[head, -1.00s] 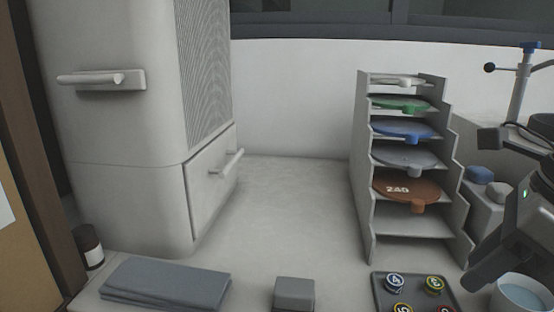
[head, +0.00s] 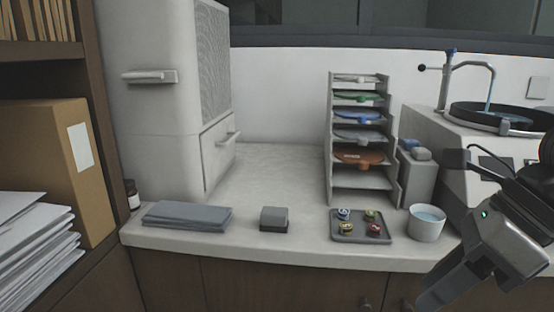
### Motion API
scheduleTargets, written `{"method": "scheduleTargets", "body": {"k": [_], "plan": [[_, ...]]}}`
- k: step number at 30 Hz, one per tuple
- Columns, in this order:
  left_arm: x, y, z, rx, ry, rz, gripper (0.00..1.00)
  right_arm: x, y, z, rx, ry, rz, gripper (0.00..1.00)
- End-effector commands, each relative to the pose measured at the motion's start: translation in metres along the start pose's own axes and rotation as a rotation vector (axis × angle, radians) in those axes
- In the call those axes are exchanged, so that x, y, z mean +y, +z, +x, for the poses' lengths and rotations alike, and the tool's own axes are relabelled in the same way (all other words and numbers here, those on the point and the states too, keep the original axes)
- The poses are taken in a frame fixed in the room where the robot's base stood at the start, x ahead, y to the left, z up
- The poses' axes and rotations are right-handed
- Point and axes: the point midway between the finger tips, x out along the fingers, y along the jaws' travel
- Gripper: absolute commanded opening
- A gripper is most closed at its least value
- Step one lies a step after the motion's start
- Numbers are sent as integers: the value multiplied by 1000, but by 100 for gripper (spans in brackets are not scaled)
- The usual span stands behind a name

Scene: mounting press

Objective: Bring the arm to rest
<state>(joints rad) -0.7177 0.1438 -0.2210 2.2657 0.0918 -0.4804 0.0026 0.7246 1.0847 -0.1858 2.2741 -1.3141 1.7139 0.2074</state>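My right gripper (head: 440,288) comes in from the right edge at the lower right, in front of the counter. It points down and to the left. Its fingers show edge-on, so I cannot tell whether they are apart. I see nothing held in it. It is to the right of and below the white bowl (head: 427,226) and appears clear of the counter. My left gripper is not in view.
The pale counter (head: 275,172) holds a folded grey cloth (head: 187,217), a grey block (head: 274,219), a tray (head: 361,239) with several small round pieces, and a stepped rack (head: 361,203) of coloured discs. A white cabinet unit (head: 157,115) stands left. A sink-like basin (head: 470,117) is at right.

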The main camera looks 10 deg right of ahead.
Motion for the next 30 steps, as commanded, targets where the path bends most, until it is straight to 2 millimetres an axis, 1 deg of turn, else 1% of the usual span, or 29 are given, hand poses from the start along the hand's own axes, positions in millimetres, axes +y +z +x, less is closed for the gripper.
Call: {"method": "scheduleTargets", "body": {"k": [3, 6, 8, 10, 12, 14, 15, 17, 18, 20, 21, 23, 24, 26, 27, 28, 29, 30], "plan": [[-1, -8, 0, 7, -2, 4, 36, 26, 15, 17, -76, 194, 16, 35], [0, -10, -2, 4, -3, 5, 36, 52, 31, 27, -165, 389, 57, 35], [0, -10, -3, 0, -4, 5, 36, 68, 42, 30, -228, 515, 98, 35], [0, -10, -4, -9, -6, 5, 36, 84, 56, 30, -314, 679, 173, 35], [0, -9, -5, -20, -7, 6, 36, 96, 74, 25, -424, 866, 293, 35], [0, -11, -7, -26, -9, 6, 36, 99, 91, 18, -542, 1040, 447, 35], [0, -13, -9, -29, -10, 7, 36, 94, 102, 13, -630, 1159, 585, 35], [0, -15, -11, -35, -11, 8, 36, 74, 114, 11, -765, 1315, 838, 35], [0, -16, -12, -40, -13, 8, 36, 54, 117, 15, -851, 1394, 1030, 35], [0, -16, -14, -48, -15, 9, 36, 21, 110, 33, -963, 1475, 1347, 35], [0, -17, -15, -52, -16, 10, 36, -1, 98, 52, -1025, 1499, 1575, 35], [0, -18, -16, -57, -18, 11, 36, -24, 74, 84, -1083, 1493, 1888, 35], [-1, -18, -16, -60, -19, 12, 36, -34, 56, 107, -1104, 1468, 2080, 35], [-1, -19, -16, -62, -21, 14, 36, -39, 26, 140, -1112, 1410, 2348, 35], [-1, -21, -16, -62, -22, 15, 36, -38, 6, 161, -1104, 1361, 2510, 35], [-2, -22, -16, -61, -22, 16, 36, -36, -8, 176, -1092, 1319, 2622, 35], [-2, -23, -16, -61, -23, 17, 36, -32, -21, 189, 1041, -1233, -2632, 35], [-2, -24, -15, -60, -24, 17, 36, -25, -38, 205, 970, -1124, -2621, 35]]}}
